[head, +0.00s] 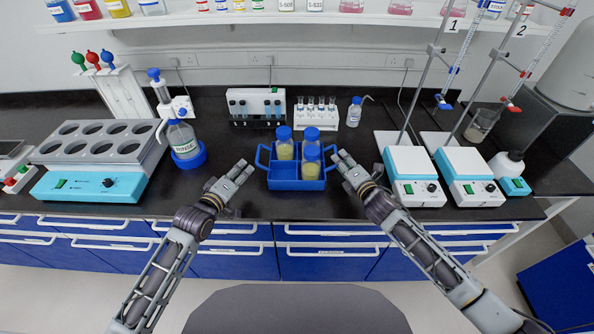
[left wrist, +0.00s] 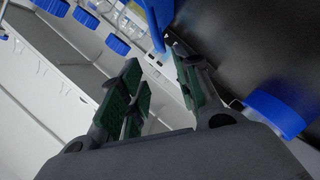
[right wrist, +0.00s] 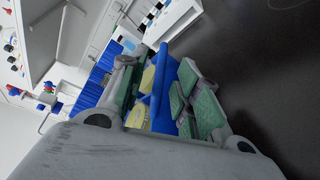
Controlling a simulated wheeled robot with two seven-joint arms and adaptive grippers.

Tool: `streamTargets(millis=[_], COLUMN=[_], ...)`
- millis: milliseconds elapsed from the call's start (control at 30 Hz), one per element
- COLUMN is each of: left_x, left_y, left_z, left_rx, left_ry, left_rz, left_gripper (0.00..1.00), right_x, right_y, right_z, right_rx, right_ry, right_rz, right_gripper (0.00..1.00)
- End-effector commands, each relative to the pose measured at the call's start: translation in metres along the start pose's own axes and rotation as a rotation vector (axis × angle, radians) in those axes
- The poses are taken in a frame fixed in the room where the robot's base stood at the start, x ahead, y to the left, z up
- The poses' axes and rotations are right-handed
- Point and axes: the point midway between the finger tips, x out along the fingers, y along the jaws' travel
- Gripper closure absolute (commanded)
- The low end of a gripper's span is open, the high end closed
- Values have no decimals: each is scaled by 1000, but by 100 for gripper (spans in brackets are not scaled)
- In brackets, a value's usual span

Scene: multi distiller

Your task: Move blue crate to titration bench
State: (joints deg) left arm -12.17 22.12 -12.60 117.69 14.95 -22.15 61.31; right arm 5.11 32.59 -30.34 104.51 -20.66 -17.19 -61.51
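The blue crate (head: 297,184) stands on the black bench in front of me. In the left wrist view a blue handle (left wrist: 155,25) shows beyond the open fingers (left wrist: 160,88). My right gripper (head: 342,162) is open at the right handle. In the right wrist view the blue handle (right wrist: 158,78) appears between the parted fingers (right wrist: 155,92); contact cannot be told.
Two burette stands with white-and-blue stirrers (head: 413,175) (head: 464,176) stand at right, labelled 1 and 2. A rinse bottle (head: 181,138) in a blue holder and a grey block heater (head: 95,150) are at left. Vial racks (head: 316,113) stand behind the crate. Blue drawers lie below the bench edge.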

Motion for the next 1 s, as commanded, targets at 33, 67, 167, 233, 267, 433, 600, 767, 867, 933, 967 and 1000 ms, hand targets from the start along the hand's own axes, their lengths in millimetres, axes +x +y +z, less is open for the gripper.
streamTargets(millis=[33,67,167,233,267,433,600,767,867,933,967,1000], left_x=[0,0,0,0,0,0,0,0,0,0,0,0], left_y=[0,0,0,0,0,0,0,0,0,0,0,0], left_z=[0,0,0,0,0,0,0,0,0,0,0,0], left_rx=[0,0,0,0,0,0,0,0,0,0,0,0], left_ry=[0,0,0,0,0,0,0,0,0,0,0,0], left_rz=[0,0,0,0,0,0,0,0,0,0,0,0], left_gripper=[68,68,68,68,68,68,68,68,68,68,68,68], right_x=[-5,-8,-16,-22,-24,-38,-51,-61,-65,-67,-68,-68], right_y=[-1,0,-1,-1,-1,-1,-1,0,-1,-1,0,0], right_z=[-1,-1,0,0,0,0,-1,0,0,0,0,0], right_rx=[0,0,0,-1,-1,0,1,0,0,0,0,0], right_ry=[1,1,0,0,0,1,0,0,0,0,0,0], right_rz=[-2,-1,-1,-1,-2,-2,-1,-1,-1,-1,-1,-1], right_gripper=[68,68,68,68,68,68,68,68,68,68,68,68])
